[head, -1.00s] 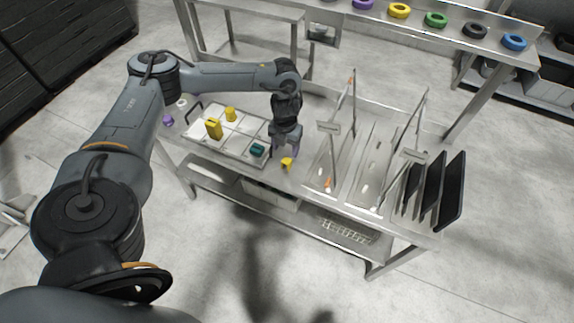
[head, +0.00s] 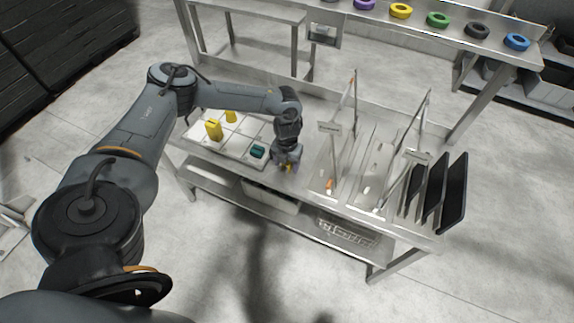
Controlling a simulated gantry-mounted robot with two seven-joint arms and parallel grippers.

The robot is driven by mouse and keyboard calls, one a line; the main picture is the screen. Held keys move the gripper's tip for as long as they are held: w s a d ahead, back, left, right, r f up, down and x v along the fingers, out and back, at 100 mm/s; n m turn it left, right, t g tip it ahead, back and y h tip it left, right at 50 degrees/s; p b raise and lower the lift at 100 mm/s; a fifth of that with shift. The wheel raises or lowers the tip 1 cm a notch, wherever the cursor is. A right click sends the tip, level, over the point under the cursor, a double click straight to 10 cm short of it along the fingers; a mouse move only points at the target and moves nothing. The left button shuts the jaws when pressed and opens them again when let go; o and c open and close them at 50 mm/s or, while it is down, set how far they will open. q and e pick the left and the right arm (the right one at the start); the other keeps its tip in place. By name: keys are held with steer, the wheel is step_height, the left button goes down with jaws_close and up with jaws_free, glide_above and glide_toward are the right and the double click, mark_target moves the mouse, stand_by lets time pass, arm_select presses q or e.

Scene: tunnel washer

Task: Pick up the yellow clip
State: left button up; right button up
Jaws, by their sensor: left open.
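The yellow clip (head: 288,168) lies on the metal table, just right of the white tray. My left gripper (head: 286,165) points down right over it, and its fingers hide most of the clip. The gripper is open, with the clip at its fingertips; I cannot tell whether the fingers touch it. My right gripper is not in view.
The white tray (head: 187,139) holds a yellow block (head: 213,129), another yellow piece (head: 231,116) and a teal piece (head: 257,151). Right of the gripper stand metal dividers (head: 330,128) and black panels (head: 453,194). Coloured rings (head: 437,19) sit on a back shelf.

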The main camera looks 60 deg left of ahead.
arm_select(q)
steer(key=c, duration=1)
steer(key=shift+r, duration=0.15)
steer(key=shift+c, duration=0.2)
step_height(320, 180, up, 10)
steer(key=shift+f+p, duration=0.1)
steer(key=shift+p, duration=0.6)
